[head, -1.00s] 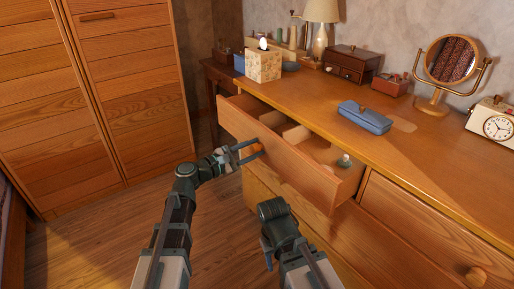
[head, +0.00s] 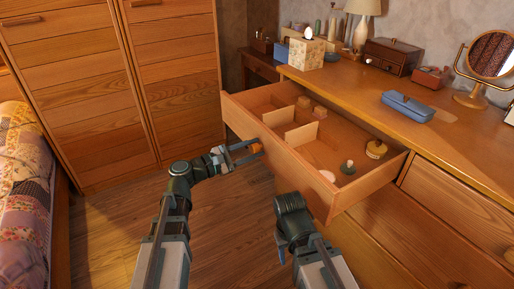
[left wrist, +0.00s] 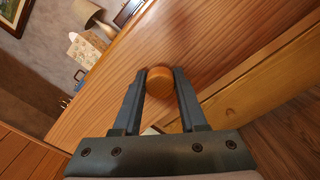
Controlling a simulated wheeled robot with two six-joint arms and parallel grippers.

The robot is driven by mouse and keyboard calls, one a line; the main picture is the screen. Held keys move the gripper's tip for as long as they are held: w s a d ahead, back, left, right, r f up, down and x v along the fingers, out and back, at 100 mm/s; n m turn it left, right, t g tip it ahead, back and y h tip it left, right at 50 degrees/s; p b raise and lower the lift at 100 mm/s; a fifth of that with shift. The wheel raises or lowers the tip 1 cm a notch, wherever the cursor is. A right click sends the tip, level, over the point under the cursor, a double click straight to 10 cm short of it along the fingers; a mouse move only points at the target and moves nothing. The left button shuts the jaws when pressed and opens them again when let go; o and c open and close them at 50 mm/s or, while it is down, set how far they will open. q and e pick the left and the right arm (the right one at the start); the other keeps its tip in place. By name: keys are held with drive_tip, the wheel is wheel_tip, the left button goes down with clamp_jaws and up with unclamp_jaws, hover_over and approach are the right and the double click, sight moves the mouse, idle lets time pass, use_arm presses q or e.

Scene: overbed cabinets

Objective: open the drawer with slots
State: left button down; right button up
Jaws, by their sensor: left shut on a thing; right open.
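The drawer with slots (head: 300,165) is pulled well out of the dresser in the head view. Dividers (head: 298,134) split its inside into compartments, with a few small items toward its right end. My left gripper (head: 250,150) is shut on the drawer's round wooden knob (left wrist: 160,80), which sits between its fingers in the left wrist view. My right gripper (head: 281,250) is low in front of the drawer, touching nothing that I can see; its fingertips are partly hidden by its own wrist.
The dresser top (head: 350,84) holds a tissue box (head: 307,50), a blue case (head: 408,106), a small wooden chest (head: 391,56) and a round mirror (head: 490,55). A wardrobe (head: 170,70) and a bed (head: 25,190) stand at the left. Bare floor lies between them and the dresser.

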use_arm(q)
drive_tip(key=shift+s, duration=0.1)
drive_tip(key=shift+c, duration=2.2)
unclamp_jaws()
drive_tip(key=v, duration=1.4)
